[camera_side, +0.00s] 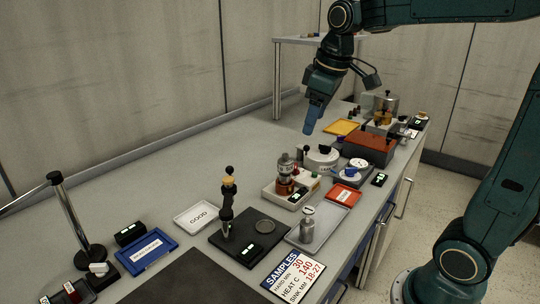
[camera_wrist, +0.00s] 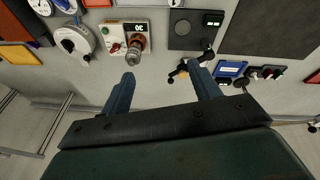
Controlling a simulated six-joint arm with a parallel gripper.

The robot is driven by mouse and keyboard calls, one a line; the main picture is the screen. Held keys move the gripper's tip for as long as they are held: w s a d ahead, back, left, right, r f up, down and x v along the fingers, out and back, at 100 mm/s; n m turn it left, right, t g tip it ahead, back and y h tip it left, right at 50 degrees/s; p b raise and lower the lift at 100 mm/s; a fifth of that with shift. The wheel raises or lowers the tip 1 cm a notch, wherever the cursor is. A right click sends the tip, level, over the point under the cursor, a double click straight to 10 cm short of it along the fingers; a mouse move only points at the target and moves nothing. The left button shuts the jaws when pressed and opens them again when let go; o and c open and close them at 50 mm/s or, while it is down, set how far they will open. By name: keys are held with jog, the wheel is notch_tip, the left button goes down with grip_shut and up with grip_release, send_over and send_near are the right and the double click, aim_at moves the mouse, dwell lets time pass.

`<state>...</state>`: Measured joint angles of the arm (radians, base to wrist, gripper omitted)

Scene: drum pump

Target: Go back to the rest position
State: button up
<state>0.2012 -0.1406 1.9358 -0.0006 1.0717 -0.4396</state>
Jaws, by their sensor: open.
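My gripper (camera_side: 313,119) is raised above the far middle part of the bench, with its blue fingers pointing down. In the wrist view its two fingers (camera_wrist: 162,88) are apart with nothing between them, so it is open and empty. The drum pump is not clearly identifiable. A small device with a clear top and reddish-brown body (camera_side: 286,177) stands on a white base; it also shows in the wrist view (camera_wrist: 134,50), beyond the left fingertip. My gripper touches nothing in either view.
A black stand with an upright tool (camera_side: 228,200), a metal bottle (camera_side: 307,225), a white GOOD tray (camera_side: 197,214) and a blue tray (camera_side: 147,251) stand nearby. The bench's left rear is clear.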

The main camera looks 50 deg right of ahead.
jog(key=s+a+f+m+t, duration=0.1)
jog(key=s+a+f, duration=0.1)
jog(key=s, duration=0.6)
jog(key=s+a+f+m+t, duration=0.1)
jog(key=s+a+f, duration=0.2)
jog(key=s, duration=0.4)
jog(key=shift+s+a+m+y, duration=0.3)
jog(key=shift+s+a+m, duration=0.1)
jog(key=shift+a, duration=0.5)
